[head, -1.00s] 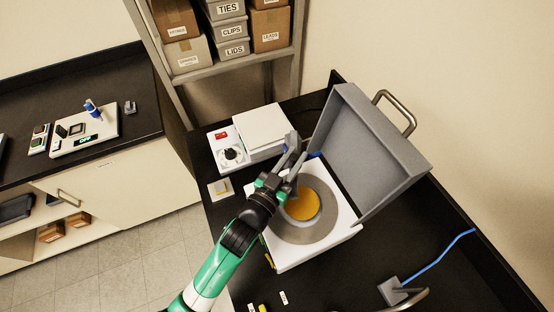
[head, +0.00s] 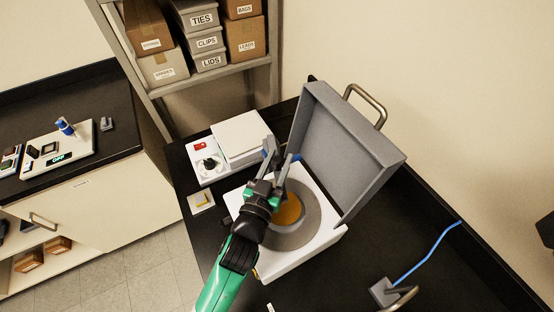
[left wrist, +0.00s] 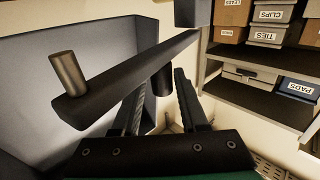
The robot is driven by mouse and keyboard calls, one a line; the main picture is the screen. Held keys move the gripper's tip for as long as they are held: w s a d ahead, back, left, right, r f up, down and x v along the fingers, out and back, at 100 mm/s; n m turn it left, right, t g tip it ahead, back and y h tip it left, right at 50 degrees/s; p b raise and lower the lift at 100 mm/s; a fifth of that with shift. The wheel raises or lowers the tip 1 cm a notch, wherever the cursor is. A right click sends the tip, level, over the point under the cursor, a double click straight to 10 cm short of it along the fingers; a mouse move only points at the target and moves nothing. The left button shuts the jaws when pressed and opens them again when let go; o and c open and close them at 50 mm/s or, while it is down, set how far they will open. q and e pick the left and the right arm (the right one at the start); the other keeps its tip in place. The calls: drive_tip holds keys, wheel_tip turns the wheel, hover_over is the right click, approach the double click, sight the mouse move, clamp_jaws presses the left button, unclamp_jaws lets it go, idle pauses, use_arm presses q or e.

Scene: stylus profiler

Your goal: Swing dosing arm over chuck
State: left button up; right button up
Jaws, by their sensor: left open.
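The chuck (head: 311,238) is a grey disc with an orange round piece (head: 289,210) on it, on a white base (head: 328,237) beside a raised grey lid (head: 340,150). My left gripper (head: 276,160) is open above the far left part of the base, and its arm hides part of the chuck. In the left wrist view, the dosing arm (left wrist: 130,80) is a dark bar with a metal stub (left wrist: 67,75) at one end. A dark peg (left wrist: 163,80) under the bar shows between my open left fingers (left wrist: 160,100); contact cannot be told. My right gripper is not in view.
A white control box (head: 240,140) with a knob and red switch stands behind the base. A grey block (head: 382,292) with a blue cable lies at the front right. Shelves with boxes (head: 205,42) stand behind. Black bench top is free right of the base.

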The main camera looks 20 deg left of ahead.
use_arm(q)
drive_tip(key=shift+o, duration=0.9)
drive_tip(key=s, duration=1.1)
drive_tip(key=shift+s+a+p, duration=0.3)
drive_tip(key=shift+a, duration=0.15)
